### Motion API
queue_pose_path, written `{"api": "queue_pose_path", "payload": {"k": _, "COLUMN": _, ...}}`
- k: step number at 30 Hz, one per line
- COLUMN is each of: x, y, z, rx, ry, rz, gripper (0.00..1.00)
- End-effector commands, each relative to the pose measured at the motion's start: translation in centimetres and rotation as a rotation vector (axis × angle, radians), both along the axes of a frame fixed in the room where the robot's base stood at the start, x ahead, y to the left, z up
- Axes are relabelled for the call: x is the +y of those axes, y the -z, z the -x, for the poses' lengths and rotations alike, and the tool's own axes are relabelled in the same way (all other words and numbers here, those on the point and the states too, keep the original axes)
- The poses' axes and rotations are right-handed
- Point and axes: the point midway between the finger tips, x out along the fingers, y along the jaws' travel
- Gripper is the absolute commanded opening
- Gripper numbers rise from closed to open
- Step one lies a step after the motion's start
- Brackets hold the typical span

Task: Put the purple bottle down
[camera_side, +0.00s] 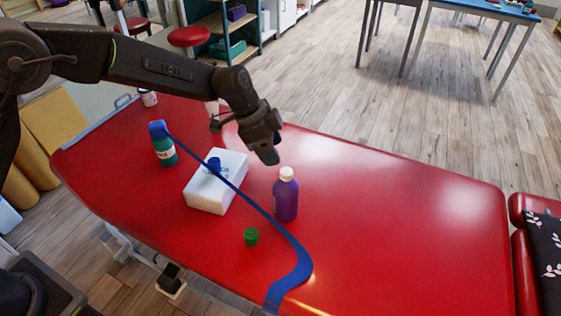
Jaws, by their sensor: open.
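The purple bottle (286,199) with a white cap stands upright on the red padded table (400,220). My gripper (270,158) is above and slightly left of the bottle's cap in the picture. It is open and holds nothing that I can see. The fingers look apart from the bottle, though the exact gap is hard to judge from this one view.
A white box (205,195) lies left of the bottle, with a blue strap (265,212) running past to the front edge. A green bottle (165,150), a small green cap (251,237) and a white container (148,98) stand nearby. The table's right side is clear.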

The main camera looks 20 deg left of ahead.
Motion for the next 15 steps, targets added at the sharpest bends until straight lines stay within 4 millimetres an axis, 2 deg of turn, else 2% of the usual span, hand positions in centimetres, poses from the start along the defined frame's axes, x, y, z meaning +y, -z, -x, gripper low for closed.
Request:
{"api": "queue_pose_path", "payload": {"k": 3, "x": 0.7, "y": -1.9, "z": 0.3, "rx": -0.002, "ry": -0.001, "rz": 0.001, "gripper": 0.59}}
{"api": "queue_pose_path", "payload": {"k": 6, "x": 1.1, "y": -2.8, "z": 0.5, "rx": -0.001, "ry": 0.0, "rz": 0.001, "gripper": 0.59}}
{"api": "queue_pose_path", "payload": {"k": 15, "x": 1.4, "y": -3.4, "z": 0.6, "rx": 0.002, "ry": -0.001, "rz": 0.0, "gripper": 0.59}}
